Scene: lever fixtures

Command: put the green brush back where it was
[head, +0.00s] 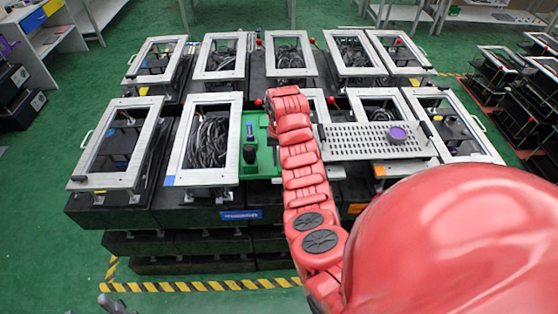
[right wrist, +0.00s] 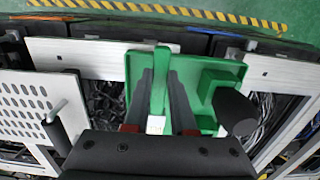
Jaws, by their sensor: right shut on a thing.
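My right gripper (right wrist: 158,78) is shut on the upright green bar of the green brush (right wrist: 160,62) in the right wrist view. A flat green tray-like piece (right wrist: 222,76) lies around and behind the bar; I cannot tell whether it is joined to the brush. In the head view the green shows (head: 263,160) left of my red right arm, between framed panels, and the arm hides part of it and the gripper. A small grey part at the bottom left of the head view may be my left gripper (head: 112,304); its jaws are unclear.
A black lever knob (right wrist: 237,112) stands close right of the gripper. A perforated plate (head: 350,148) carries a purple round piece (head: 397,134). Framed panels (head: 205,180) with cables flank the green area. Yellow-black tape (head: 200,286) marks the floor in front.

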